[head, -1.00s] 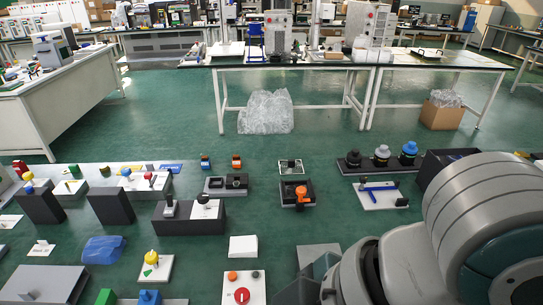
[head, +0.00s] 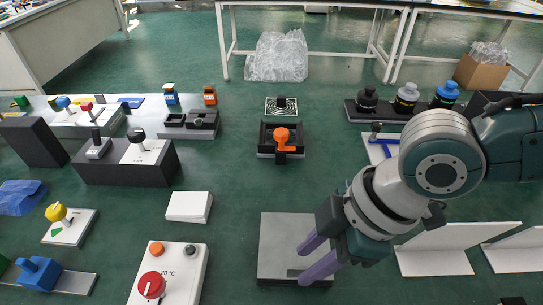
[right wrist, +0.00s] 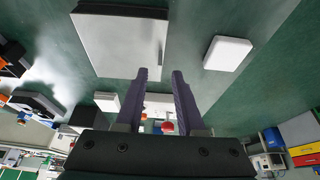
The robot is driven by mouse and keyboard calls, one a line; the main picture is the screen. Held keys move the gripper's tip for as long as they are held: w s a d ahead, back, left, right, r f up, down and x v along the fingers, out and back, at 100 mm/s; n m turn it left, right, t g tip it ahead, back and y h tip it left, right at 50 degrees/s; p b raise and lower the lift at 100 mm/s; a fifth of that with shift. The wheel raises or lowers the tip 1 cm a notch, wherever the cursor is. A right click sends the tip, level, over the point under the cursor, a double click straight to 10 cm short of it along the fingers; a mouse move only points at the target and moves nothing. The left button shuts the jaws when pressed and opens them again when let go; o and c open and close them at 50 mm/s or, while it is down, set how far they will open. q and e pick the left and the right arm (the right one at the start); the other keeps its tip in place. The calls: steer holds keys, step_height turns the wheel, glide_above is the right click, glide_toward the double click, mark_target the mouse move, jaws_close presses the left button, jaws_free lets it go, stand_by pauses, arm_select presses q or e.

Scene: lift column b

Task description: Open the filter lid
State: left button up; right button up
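A flat grey panel (head: 282,232) with a dark front edge lies at the bottom centre of the head view. It looks closed and is probably the filter lid, though no label shows. It seems to be the large pale panel (right wrist: 120,42) in the right wrist view. My right gripper (head: 306,262) has its two purple fingers over the panel's right part in the head view. Its fingers (right wrist: 160,76) stand apart with nothing between them in the right wrist view. Whether a fingertip touches the panel I cannot tell. My left gripper is not in view.
A white control box (head: 178,272) with a red knob stands left of the panel. A white block (head: 189,207) lies behind it. A black tray (head: 265,147) with an orange handle is farther back. White angled plates (head: 436,262) lie on the right. Green surface shows between them.

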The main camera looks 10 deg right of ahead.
steer(key=shift+b+x, duration=0.3)
steer(key=shift+x, duration=1.1)
jaws_close()
stand_by(0.4)
